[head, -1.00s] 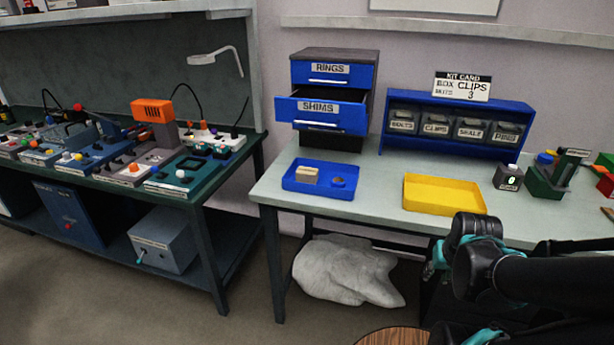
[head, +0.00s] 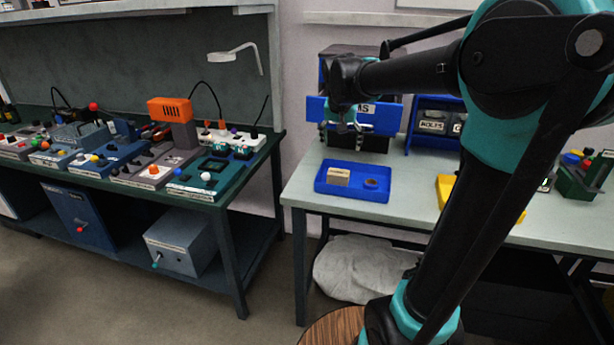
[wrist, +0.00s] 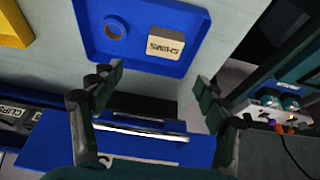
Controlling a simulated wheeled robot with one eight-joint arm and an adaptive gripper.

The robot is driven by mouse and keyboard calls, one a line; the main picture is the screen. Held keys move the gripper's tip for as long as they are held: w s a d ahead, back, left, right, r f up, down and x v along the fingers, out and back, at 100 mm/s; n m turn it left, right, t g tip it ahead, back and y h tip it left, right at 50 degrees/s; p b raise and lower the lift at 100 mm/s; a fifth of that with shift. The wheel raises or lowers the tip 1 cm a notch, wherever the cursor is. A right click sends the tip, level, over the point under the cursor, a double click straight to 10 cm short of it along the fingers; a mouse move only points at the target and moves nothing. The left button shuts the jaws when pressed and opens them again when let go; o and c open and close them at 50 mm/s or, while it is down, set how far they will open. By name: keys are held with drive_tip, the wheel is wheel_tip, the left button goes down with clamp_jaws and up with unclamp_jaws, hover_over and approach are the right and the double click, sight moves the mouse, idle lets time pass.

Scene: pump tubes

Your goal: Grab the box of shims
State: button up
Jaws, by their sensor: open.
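The box of shims is a small tan block (head: 338,177) lying in the left part of a blue tray (head: 352,194) on the light workbench. In the wrist view the block (wrist: 166,46) shows the lettering SHIMS and sits beside a blue ring (wrist: 116,28) in the same tray. My gripper (head: 342,125) is in front of the drawer unit, above and behind the tray. In the wrist view its fingers (wrist: 155,88) are spread apart with nothing between them, and the block lies beyond the fingertips.
The open SHIMS drawer (wrist: 150,148) lies below the fingers in the wrist view, with its handle close to them. A yellow tray (head: 446,191) is partly hidden by my arm. A blue rack (head: 433,108) stands behind. The bench between the trays is clear.

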drive_tip(key=w+a, duration=0.1)
approach(339, 171)
drive_tip(key=x, duration=0.4)
drive_tip(key=shift+s+a+f, duration=0.1)
drive_tip(key=shift+s+f, duration=0.15)
drive_tip(key=shift+f, duration=0.15)
drive_tip(key=shift+x, duration=2.9)
drive_tip(key=shift+w+r, duration=0.1)
drive_tip(key=shift+w, duration=0.1)
drive_tip(key=c, duration=1)
drive_tip(key=shift+r, duration=0.1)
